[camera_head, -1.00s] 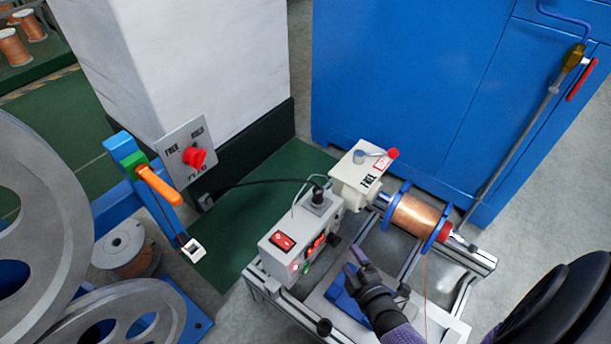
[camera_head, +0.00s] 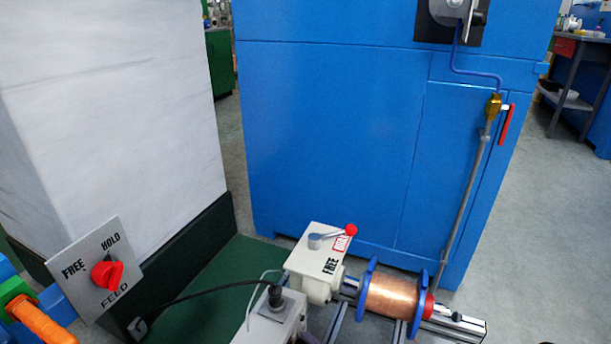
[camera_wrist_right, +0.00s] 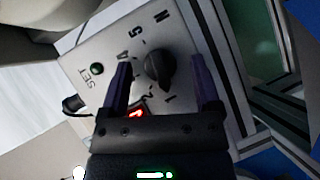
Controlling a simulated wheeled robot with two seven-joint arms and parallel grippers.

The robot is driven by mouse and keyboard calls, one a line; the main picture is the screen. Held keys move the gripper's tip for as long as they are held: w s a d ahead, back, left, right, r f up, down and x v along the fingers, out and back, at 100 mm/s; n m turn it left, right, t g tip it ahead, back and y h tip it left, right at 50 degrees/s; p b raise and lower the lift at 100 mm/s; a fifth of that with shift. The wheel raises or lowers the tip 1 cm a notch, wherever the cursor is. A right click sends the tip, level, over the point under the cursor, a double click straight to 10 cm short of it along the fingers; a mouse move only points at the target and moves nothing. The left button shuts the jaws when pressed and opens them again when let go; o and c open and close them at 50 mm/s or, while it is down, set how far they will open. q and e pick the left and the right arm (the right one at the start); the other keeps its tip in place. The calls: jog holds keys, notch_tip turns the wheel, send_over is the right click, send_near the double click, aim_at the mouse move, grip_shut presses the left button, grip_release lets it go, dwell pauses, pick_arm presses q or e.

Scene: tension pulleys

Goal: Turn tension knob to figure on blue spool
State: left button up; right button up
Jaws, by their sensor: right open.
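The tension knob (camera_wrist_right: 158,70) is a black round knob with a ridge, on a grey panel (camera_wrist_right: 90,58) in the right wrist view. Dark marks and figures ring it, some hidden or too blurred to read. My right gripper (camera_wrist_right: 160,64) is open, one purple finger on each side of the knob, with gaps visible; the knob is not gripped. The spool with blue flanges and copper wire (camera_head: 392,297) sits on a shaft at the lower middle right of the head view. I see no readable figure on it.
A green SET button (camera_wrist_right: 97,69) and a small red lit part (camera_wrist_right: 136,114) are on the panel. A box marked FREE (camera_head: 316,262) with a red-tipped lever stands left of the spool. A red feed switch (camera_head: 107,274) is at left. A blue cabinet (camera_head: 330,130) stands behind.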

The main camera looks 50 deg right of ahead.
pick_arm(q)
jog(key=shift+w+r, duration=0.15)
pick_arm(e)
jog(key=shift+w, duration=0.1)
grip_shut()
dwell(0.3)
jog(key=shift+d+r+m+g+y+p, duration=0.1)
jog(key=shift+m+g+y+p, duration=0.3)
jog(key=shift+m+y+p, duration=0.15)
jog(key=shift+d+r+m+g+y+p, duration=0.1)
jog(key=shift+m+g+y+p, duration=0.35)
jog(key=shift+m+p, duration=0.1)
jog(key=shift+m+g+y, duration=0.25)
jog(key=shift+m+y, duration=0.25)
pick_arm(q)
jog(key=s+f, duration=0.3)
jog(key=s, duration=0.4)
jog(key=shift+s+f+g, duration=0.15)
jog(key=shift+f+g, duration=0.2)
jog(key=shift+g, duration=0.05)
pick_arm(e)
jog(key=shift+m+y, duration=0.3)
pick_arm(q)
jog(key=shift+a+p, duration=0.1)
jog(key=shift+p, duration=0.2)
pick_arm(e)
jog(key=shift+g, duration=0.3)
